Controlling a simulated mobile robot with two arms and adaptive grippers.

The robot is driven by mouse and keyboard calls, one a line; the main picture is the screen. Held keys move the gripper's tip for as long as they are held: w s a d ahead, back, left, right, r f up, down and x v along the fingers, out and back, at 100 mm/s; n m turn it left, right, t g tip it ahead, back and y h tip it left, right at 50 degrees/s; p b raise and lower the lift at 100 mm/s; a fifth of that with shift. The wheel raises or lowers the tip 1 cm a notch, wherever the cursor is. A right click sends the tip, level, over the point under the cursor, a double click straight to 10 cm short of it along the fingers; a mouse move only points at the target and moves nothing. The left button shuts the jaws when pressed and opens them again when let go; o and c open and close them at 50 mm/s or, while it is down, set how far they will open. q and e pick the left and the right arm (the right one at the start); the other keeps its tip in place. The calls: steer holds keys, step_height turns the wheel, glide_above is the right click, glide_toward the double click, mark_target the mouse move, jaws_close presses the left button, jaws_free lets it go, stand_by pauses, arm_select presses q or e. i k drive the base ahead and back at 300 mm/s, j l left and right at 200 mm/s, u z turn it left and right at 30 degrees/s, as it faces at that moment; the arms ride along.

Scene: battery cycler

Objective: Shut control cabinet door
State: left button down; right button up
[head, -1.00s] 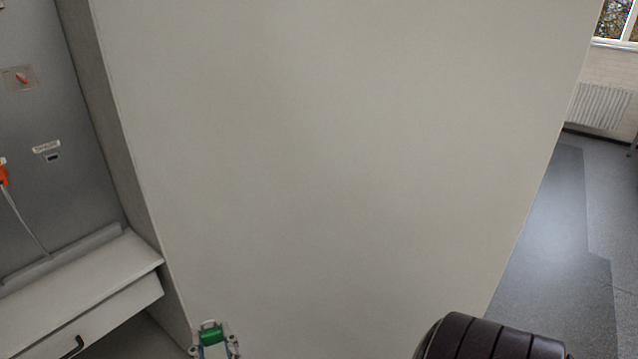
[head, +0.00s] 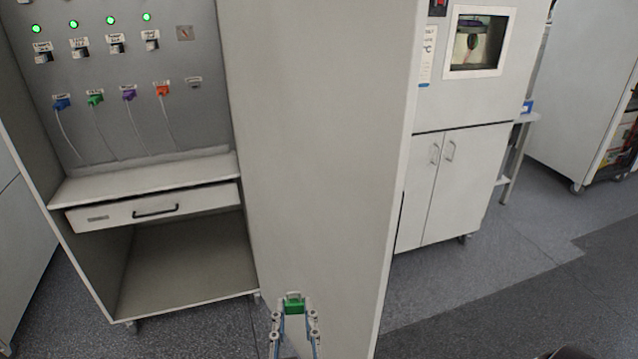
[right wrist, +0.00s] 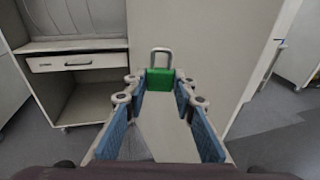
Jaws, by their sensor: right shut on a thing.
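The control cabinet (head: 62,232) stands open at the left of the head view. Its door, a tall plain grey panel (head: 315,150), stands swung open at the cabinet's right side. The door also shows in the right wrist view (right wrist: 205,45). My right gripper (head: 294,310) is at the bottom of the head view, in front of the door's lower part. It is shut on a small green padlock (head: 294,303) with a metal shackle pointing up. The right wrist view shows the padlock (right wrist: 160,80) between the fingertips. My left gripper is not in view.
Inside the cabinet are a panel with green lights (head: 115,48), coloured plugs with cables, and a closed drawer (head: 152,208) over an empty lower bay. A white unit with a window (head: 462,185) stands behind the door at the right. Grey floor (head: 470,310) is clear at the lower right.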

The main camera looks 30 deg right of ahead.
mark_target(322, 93)
steer(key=l+u, duration=0.1)
steer(key=l, duration=0.3)
steer(key=k+l, duration=0.15)
steer(key=l, duration=0.25)
steer(key=l+u, duration=0.15)
steer(key=l, duration=0.25)
steer(key=k+l+u, duration=0.1)
steer(key=l, duration=0.3)
steer(key=k+l, duration=0.15)
steer(key=l, duration=0.2)
steer(key=i+l, duration=0.1)
steer(key=l, duration=0.45)
steer(key=l+u, duration=0.15)
steer(key=l, duration=0.4)
steer(key=i, duration=0.05)
